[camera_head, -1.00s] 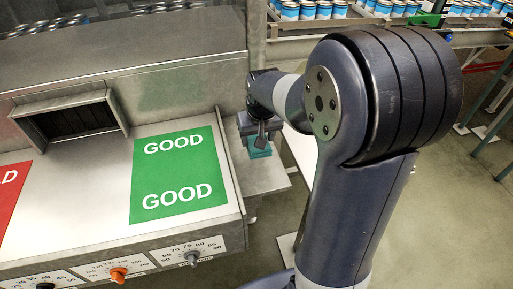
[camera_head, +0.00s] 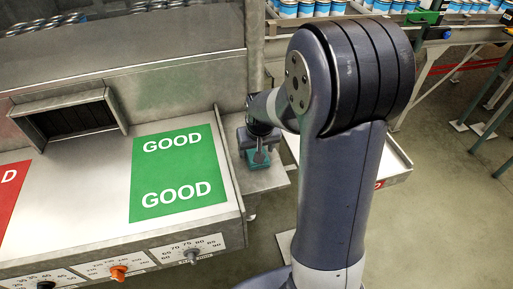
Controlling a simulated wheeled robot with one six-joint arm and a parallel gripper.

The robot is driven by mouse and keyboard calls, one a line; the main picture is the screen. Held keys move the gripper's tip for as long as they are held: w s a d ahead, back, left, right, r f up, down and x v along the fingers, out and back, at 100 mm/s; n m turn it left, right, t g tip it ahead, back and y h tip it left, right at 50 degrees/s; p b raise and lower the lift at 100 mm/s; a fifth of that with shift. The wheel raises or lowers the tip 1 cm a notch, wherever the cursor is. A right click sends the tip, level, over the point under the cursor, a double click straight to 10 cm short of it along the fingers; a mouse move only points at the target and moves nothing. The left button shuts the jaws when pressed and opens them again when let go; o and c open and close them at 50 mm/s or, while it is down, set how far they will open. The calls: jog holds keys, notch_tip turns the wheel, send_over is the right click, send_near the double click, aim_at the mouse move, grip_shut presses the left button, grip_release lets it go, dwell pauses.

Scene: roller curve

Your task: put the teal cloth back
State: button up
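The teal cloth (camera_head: 259,161) shows as a small patch on or just above the small metal side shelf, right of the machine's work surface. My gripper (camera_head: 258,158) points down over the cloth, and its fingers are at the cloth. The gripper covers part of the cloth. The fingers are too small and dark to tell whether they are closed on it.
The small metal shelf (camera_head: 272,181) juts out beside the machine. A green GOOD mat (camera_head: 178,172) lies on the work surface, with knobs (camera_head: 119,273) along the front edge. A pale tray (camera_head: 397,162) stands behind my arm. Cans (camera_head: 322,8) line a conveyor at the back.

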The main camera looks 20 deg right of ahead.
jog(key=shift+o, duration=0.9)
jog(key=shift+r, duration=0.45)
jog(key=v, duration=1.1)
jog(key=shift+r+b, duration=0.15)
jog(key=shift+b, duration=0.15)
jog(key=shift+s, duration=0.1)
